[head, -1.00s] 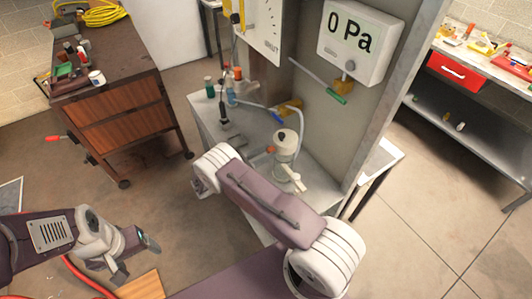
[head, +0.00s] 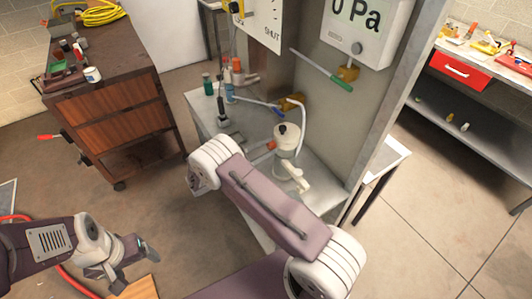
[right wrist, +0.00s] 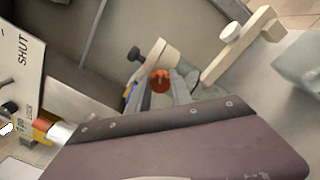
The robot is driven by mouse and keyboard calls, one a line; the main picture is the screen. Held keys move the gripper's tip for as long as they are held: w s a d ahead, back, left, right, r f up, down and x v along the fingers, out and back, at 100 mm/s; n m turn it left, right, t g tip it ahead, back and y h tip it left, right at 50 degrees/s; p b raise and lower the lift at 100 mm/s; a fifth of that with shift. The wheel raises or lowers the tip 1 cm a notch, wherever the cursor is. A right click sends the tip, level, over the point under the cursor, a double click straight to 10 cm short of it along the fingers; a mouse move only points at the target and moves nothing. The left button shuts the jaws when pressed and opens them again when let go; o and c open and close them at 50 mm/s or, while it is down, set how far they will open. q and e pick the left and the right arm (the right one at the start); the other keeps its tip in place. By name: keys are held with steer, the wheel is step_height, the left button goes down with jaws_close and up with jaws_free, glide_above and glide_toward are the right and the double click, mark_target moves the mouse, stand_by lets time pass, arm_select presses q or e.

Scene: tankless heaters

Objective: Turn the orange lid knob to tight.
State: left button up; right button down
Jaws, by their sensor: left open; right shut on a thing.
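The orange lid knob (head: 271,145) sits on the side of a cream-white cylindrical vessel (head: 288,140) with a black knob (head: 281,129) on top. In the right wrist view the orange knob (right wrist: 161,80) lies between the grey fingers of my right gripper (right wrist: 160,92), which are shut on it. In the head view my right arm hides most of this gripper. The same view shows the vessel (right wrist: 158,58) right behind the knob. My left gripper (head: 136,265) is open and empty at the lower left, well away from the vessel.
A gauge reading 0 Pa (head: 365,25) and a green-handled lever (head: 340,84) are on the grey panel behind. A pale lever handle (head: 292,178) projects beside the vessel. A wooden cabinet (head: 125,115) is left.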

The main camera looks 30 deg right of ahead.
steer(key=m+b, duration=0.8)
steer(key=shift+f, duration=0.3)
steer(key=shift+r+m+g+b, duration=0.2)
steer(key=shift+m+g+b, duration=0.2)
steer(key=shift+m+b, duration=1.25)
steer(key=c, duration=1.1)
jaws_free()
steer(key=shift+d, duration=0.1)
steer(key=shift+c, duration=0.2)
steer(key=a, duration=0.9)
steer(key=shift+s+f+b, duration=0.2)
steer(key=shift+s+b, duration=0.2)
